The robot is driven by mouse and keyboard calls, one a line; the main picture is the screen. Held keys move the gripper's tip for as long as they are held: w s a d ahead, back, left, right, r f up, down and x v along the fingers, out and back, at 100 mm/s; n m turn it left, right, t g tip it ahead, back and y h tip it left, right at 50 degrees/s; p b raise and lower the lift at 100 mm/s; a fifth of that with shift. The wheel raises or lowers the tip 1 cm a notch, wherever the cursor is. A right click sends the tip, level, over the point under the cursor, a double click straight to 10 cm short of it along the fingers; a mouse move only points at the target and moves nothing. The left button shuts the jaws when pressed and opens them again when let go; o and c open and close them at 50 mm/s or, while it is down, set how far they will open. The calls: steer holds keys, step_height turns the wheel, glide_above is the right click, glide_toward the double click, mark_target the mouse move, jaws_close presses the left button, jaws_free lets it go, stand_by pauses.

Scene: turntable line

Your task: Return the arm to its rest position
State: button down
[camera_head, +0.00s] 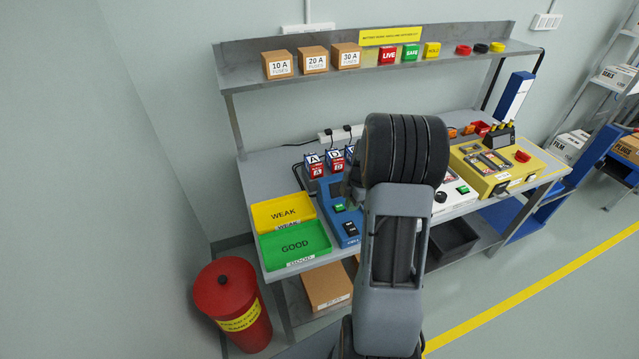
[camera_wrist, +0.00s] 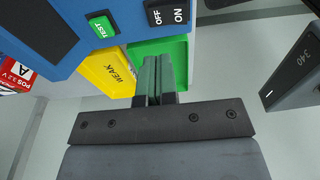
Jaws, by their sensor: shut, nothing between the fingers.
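My arm (camera_head: 395,230) rises in front of the workbench in the head view and covers its middle. My gripper (camera_wrist: 158,72) shows in the wrist view with its two fingers together and nothing between them. The green tray (camera_wrist: 170,48) lies behind the fingertips there, with the yellow tray (camera_wrist: 106,72) to its left and a blue device (camera_wrist: 75,35) above. I cannot tell any contact between the fingers and these. In the head view the gripper is mostly hidden behind my arm.
The workbench (camera_head: 262,178) holds the WEAK tray (camera_head: 283,213), the GOOD tray (camera_head: 295,243), a blue tester (camera_head: 343,222) and a yellow device (camera_head: 500,165). A shelf (camera_head: 240,72) with boxes runs above. A red bin (camera_head: 234,300) stands at the left front.

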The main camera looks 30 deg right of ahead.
steer(key=shift+m, duration=0.9)
steer(key=shift+s+a+f+m, duration=0.15)
steer(key=shift+s+m, duration=0.1)
steer(key=shift+m, duration=0.75)
steer(key=m, duration=0.1)
steer(key=s+a+m, duration=0.1)
steer(key=m, duration=0.1)
steer(key=s+m, duration=0.1)
steer(key=m, duration=0.1)
steer(key=shift+s+a+r+g, duration=0.2)
steer(key=shift+a+g, duration=0.05)
steer(key=shift+g, duration=0.05)
steer(key=s+a+r+m+t+h, duration=0.1)
steer(key=s+a+r+m, duration=0.3)
steer(key=a+r, duration=0.4)
steer(key=s+a+r+m+t, duration=0.3)
steer(key=s+a+r, duration=0.2)
steer(key=a+r, duration=0.3)
steer(key=a, duration=0.2)
steer(key=shift+s+a+m+t+h, duration=0.25)
steer(key=shift+a+m+t+h, duration=0.05)
steer(key=shift+m+t+h, duration=0.1)
steer(key=shift+r, duration=0.1)
